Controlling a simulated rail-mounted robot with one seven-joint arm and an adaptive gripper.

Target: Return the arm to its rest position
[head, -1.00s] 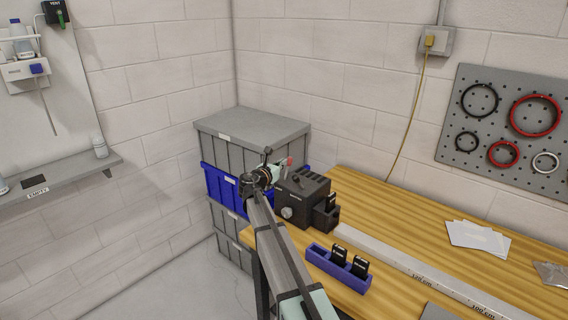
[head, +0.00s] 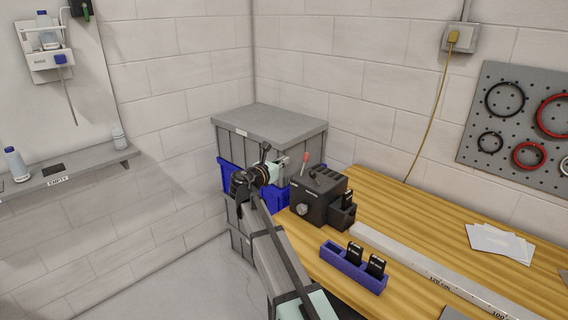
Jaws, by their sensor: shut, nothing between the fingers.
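My arm reaches up from the bottom of the head view to its bent wrist, left of the black box.
A blue holder (head: 345,272) with black pieces is near the arm. A grey-lidded crate (head: 270,125) tops the stack. A wall shelf (head: 85,170) is at left.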

